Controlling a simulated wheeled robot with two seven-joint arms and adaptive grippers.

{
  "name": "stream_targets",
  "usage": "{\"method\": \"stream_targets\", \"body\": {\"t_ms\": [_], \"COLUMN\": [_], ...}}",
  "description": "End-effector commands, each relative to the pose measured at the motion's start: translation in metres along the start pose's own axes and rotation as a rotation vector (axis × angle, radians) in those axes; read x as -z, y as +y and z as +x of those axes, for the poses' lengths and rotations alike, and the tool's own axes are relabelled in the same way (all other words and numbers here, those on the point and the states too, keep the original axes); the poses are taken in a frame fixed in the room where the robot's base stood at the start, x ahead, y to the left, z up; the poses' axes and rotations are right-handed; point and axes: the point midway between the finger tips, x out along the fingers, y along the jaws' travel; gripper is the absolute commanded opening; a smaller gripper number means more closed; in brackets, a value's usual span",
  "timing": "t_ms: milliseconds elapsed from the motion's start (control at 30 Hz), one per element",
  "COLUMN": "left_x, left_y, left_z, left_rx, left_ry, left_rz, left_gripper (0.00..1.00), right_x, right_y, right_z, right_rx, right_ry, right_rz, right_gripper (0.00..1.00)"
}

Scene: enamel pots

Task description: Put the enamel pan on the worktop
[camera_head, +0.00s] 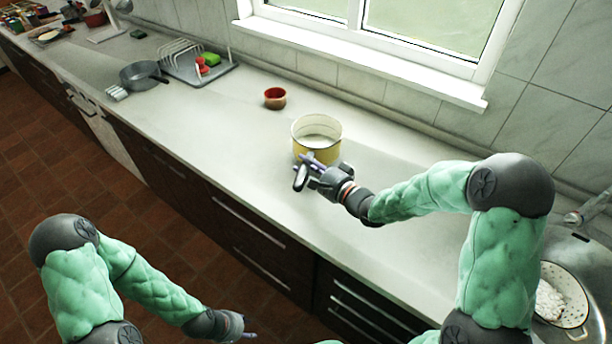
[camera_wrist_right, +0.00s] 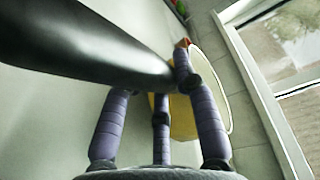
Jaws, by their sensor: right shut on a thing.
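The enamel pan (camera_head: 317,153) is yellow outside and cream inside, with a dark handle (camera_head: 300,178) towards the front edge. It is upright at the worktop (camera_head: 240,150); I cannot tell whether its base touches the surface. My right gripper (camera_head: 311,164) is shut on the pan's handle. In the right wrist view the dark handle (camera_wrist_right: 90,45) crosses between the purple fingers, and the pan's yellow side (camera_wrist_right: 182,118) is partly hidden behind them. My left gripper (camera_head: 246,334) hangs low in front of the drawers, away from the pan; its fingers are too small to read.
A small red pot (camera_head: 275,98) stands just behind and left of the pan. Further left are a grey frying pan (camera_head: 140,74) and a dish rack (camera_head: 190,60). A white colander (camera_head: 570,282) is at the right. The worktop's middle front is clear.

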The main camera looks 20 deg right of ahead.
Motion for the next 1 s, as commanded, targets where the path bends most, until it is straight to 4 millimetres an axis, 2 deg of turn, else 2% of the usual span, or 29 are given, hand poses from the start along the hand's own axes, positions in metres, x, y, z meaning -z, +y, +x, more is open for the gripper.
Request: {"method": "stream_targets", "body": {"t_ms": [100, 300, 700, 733, 800, 1000], "left_x": [0.000, 0.001, 0.001, 0.001, 0.001, 0.001], "left_y": [-0.002, -0.006, -0.006, -0.006, -0.006, -0.006], "left_z": [0.006, 0.016, 0.016, 0.016, 0.016, 0.016], "left_rx": [0.000, 0.000, 0.000, 0.000, 0.000, 0.000], "left_ry": [0.000, 0.000, 0.000, 0.000, 0.000, 0.000], "left_rz": [0.000, 0.000, 0.000, 0.000, 0.000, 0.000], "left_gripper": [0.40, 0.40, 0.40, 0.40, 0.40, 0.40], "right_x": [0.005, 0.008, 0.009, 0.008, 0.008, 0.008], "right_y": [0.009, 0.034, 0.037, 0.040, 0.039, 0.039], "right_z": [0.007, 0.008, 0.008, 0.008, 0.008, 0.008], "right_rx": [0.004, 0.004, 0.005, -0.001, -0.001, -0.001], "right_ry": [-0.001, 0.000, 0.000, 0.000, 0.000, 0.000], "right_rz": [-0.004, -0.004, -0.004, 0.001, 0.001, 0.001], "right_gripper": [0.00, 0.00, 0.00, 0.32, 0.51, 0.53]}}
